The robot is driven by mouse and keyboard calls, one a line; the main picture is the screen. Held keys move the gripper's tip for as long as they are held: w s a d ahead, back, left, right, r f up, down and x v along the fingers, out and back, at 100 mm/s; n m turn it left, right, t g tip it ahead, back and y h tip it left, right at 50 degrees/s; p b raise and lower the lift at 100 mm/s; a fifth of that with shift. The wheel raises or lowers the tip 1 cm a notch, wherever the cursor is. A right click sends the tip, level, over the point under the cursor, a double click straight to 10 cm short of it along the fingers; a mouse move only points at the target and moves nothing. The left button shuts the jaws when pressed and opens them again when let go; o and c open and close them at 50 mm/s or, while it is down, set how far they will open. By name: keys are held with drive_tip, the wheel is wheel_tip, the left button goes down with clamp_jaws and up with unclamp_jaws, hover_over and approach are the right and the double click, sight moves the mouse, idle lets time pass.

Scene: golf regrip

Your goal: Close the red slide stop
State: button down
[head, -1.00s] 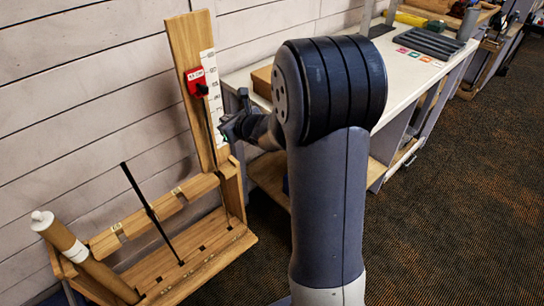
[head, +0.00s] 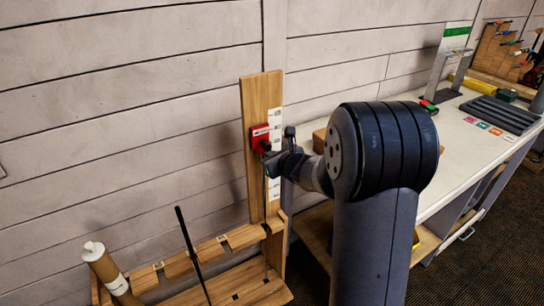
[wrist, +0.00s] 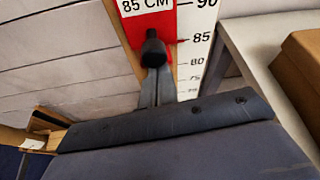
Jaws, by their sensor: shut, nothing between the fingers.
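The red slide stop (head: 259,134) sits on the upright wooden board with a white scale, and its black knob (head: 265,146) faces out. In the wrist view the stop (wrist: 133,28) reads "85 CM", and its knob (wrist: 154,48) is at upper centre, close to the scale's 85 mark. My gripper (head: 272,161) is just below and right of the knob in the head view. In the wrist view my gripper (wrist: 155,85) shows narrow grey fingers, shut and empty, just below the knob. I cannot tell whether they touch it.
The wooden rack (head: 225,250) below the board holds a dark slanted shaft (head: 190,250) and a tan tube (head: 105,268) at left. A white bench (head: 455,165) stands at right, with a brown box (wrist: 303,70) near the board. Wall planks lie close behind.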

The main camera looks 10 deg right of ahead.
wheel_tip(320, 180, up, 12)
drive_tip(key=p, duration=0.7)
drive_tip(key=shift+w, duration=0.1)
wheel_tip(320, 180, down, 5)
drive_tip(key=b, duration=0.4)
drive_tip(key=v, duration=1)
drive_tip(key=shift+d, duration=0.4)
